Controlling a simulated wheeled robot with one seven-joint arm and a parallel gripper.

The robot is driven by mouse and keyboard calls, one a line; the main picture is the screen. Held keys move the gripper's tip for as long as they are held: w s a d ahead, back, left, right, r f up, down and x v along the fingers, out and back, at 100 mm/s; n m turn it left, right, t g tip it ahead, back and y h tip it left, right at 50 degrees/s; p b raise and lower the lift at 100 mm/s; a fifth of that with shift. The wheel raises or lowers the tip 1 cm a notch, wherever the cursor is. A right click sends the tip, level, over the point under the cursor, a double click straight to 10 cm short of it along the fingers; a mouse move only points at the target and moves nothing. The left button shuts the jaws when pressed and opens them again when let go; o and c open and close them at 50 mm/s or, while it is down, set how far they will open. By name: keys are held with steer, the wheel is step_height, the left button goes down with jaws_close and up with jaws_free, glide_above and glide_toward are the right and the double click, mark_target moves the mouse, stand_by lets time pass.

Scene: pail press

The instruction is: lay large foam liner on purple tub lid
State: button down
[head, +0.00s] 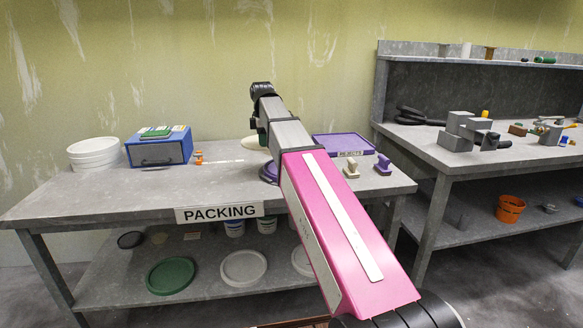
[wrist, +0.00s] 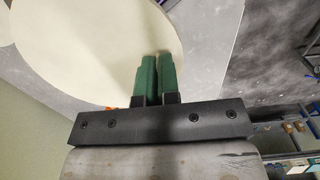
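The large foam liner is a pale cream disc (head: 253,143), partly hidden by my arm in the head view. It fills much of the upper left of the wrist view (wrist: 90,45). My gripper (wrist: 158,60) has green fingers close together at the disc's edge. They appear shut on it, though the grip itself is not clear. The liner seems raised above the bench. A round purple tub lid (head: 268,173) shows below it on the packing bench, mostly hidden behind my pink arm.
Another workbench (head: 450,160) stands at right. The front left bench top is clear.

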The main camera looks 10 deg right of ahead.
steer(key=d+f, duration=0.2)
steer(key=d, duration=0.1)
steer(key=d+f, duration=0.2)
steer(key=d, duration=0.2)
steer(key=d+f, duration=0.2)
steer(key=d, duration=0.1)
steer(key=shift+s+d+f, duration=0.25)
steer(key=shift+s+d, duration=0.1)
steer(key=shift+f, duration=2)
steer(key=c, duration=1.7)
jaws_free()
steer(key=shift+f, duration=0.15)
steer(key=o, duration=0.3)
steer(key=shift+o, duration=0.2)
step_height(320, 180, up, 12)
steer(key=shift+r, duration=0.2)
